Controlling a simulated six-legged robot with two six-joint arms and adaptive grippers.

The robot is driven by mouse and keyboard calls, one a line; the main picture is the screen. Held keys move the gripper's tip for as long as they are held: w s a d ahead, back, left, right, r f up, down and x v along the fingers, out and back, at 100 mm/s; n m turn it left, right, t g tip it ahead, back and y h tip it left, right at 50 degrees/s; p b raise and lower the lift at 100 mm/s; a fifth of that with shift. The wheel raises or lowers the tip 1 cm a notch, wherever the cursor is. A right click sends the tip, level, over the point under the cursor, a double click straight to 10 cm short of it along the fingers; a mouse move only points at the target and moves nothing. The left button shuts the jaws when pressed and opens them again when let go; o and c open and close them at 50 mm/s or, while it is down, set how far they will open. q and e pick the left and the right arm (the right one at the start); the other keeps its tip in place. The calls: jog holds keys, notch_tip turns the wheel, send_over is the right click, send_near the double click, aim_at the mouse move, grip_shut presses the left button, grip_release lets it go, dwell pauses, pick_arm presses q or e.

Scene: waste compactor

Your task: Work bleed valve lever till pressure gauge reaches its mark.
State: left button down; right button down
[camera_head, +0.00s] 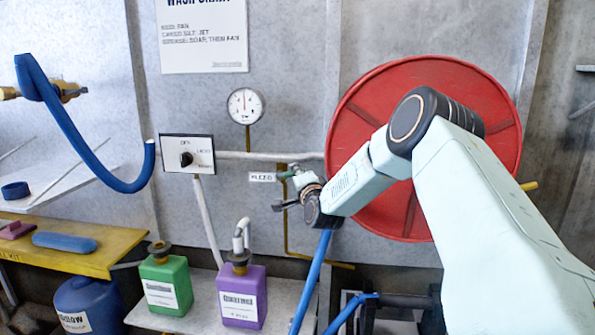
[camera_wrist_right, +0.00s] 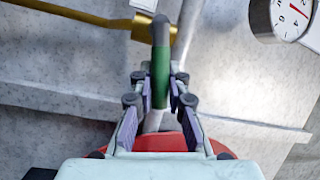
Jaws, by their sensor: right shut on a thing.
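The bleed valve lever has a green grip (camera_wrist_right: 160,78), seen between my right gripper's fingers (camera_wrist_right: 160,92) in the right wrist view. The fingers are shut on it. In the head view my right gripper (camera_head: 290,190) is at the pipe beside the small bleed label (camera_head: 262,177), and the arm hides part of the valve. A brass fitting (camera_wrist_right: 146,26) shows at the lever's far end. The round white pressure gauge (camera_head: 245,106) is above the pipe, its needle roughly upright. Part of the gauge (camera_wrist_right: 286,16) shows in the wrist view with a red mark. My left gripper is out of view.
A large red disc (camera_head: 362,110) is behind my right arm. A selector knob panel (camera_head: 187,154) is left of the valve. Green (camera_head: 166,284) and purple (camera_head: 241,295) bottles stand on the shelf below. A blue hose (camera_head: 82,138) hangs at left.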

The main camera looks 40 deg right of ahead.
jog(key=shift+a, duration=0.1)
jog(key=c, duration=1.3)
grip_release()
jog(key=v, duration=1.2)
jog(key=shift+c, duration=0.2)
